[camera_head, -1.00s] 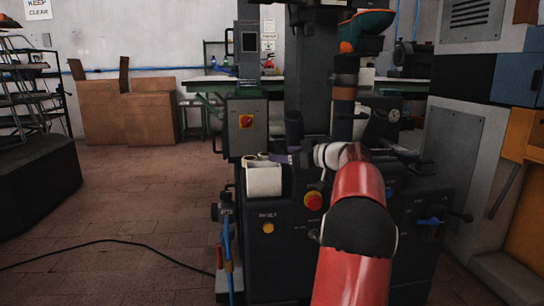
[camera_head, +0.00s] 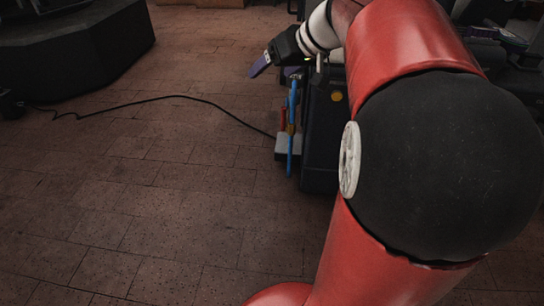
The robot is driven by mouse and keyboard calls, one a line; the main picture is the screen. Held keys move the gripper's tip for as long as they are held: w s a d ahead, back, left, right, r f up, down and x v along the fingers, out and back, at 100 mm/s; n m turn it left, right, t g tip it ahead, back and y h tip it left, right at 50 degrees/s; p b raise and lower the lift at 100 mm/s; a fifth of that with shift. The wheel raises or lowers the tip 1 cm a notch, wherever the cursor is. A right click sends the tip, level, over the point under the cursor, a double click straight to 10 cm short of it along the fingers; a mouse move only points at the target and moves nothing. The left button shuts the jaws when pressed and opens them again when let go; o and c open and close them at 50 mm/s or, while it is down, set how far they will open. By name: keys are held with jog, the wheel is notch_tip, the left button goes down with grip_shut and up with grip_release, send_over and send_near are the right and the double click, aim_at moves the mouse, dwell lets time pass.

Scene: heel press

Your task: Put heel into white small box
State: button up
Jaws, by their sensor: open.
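My gripper (camera_head: 259,67) is at the upper middle of the head view, out to the left of the press machine and above the brick floor. Its purple fingertips point down and left. It is open, and I see nothing held in it. The white small box is not visible in the current view. I cannot make out a heel.
My red and black arm covers much of the right side and hides most of the dark press machine (camera_head: 320,140). Blue and red tools (camera_head: 291,125) stand at its left foot. A black cable (camera_head: 180,98) crosses the floor.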

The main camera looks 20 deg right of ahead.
jog(key=s+a+f+h, duration=0.1)
jog(key=s+a+f, duration=0.2)
jog(key=s, duration=0.4)
jog(key=s+a+f+g+h, duration=0.1)
jog(key=s+a+f, duration=0.3)
jog(key=s, duration=0.3)
jog(key=s+a+f+m+g+h, duration=0.1)
jog(key=s+a+f+h, duration=0.1)
jog(key=s+a+f, duration=0.2)
jog(key=s+f, duration=0.1)
jog(key=s, duration=0.2)
jog(key=shift+s+f, duration=0.25)
jog(key=shift+s, duration=0.15)
jog(key=shift+r, duration=0.1)
